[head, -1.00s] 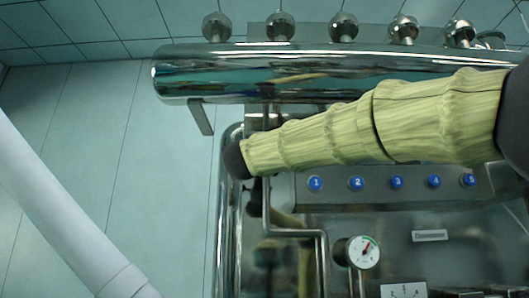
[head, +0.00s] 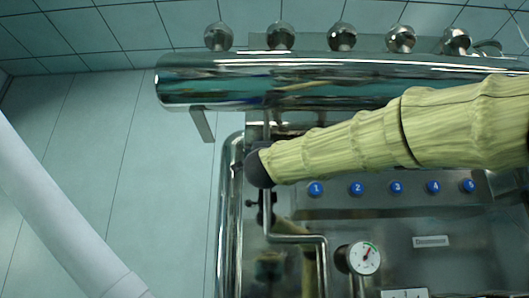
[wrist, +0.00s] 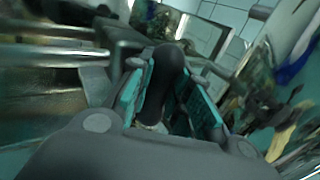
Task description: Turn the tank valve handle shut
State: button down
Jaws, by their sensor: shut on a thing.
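The valve handle is a black, rounded grip (wrist: 165,72) in the middle of the wrist view. My gripper (wrist: 172,95) is shut on it, with a teal pad on each side. The handle's upper end shows between the fingers, and its lower part is partly hidden. In the head view the dark end of my arm is beside a thin vertical pipe at the left of the steel tank (head: 231,215). My fingers and the handle cannot be made out there.
A thick polished pipe (head: 330,80) with several round knobs runs above my arm. A panel with numbered blue buttons (head: 356,188) and a dial gauge (head: 364,258) are to the right and below. A bent thin pipe (head: 295,238) runs close below my arm's end.

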jog(key=shift+a+f, duration=0.15)
jog(key=shift+f, duration=0.05)
jog(key=c, duration=1.3)
grip_release()
jog(key=shift+r, duration=0.1)
jog(key=v, duration=1.2)
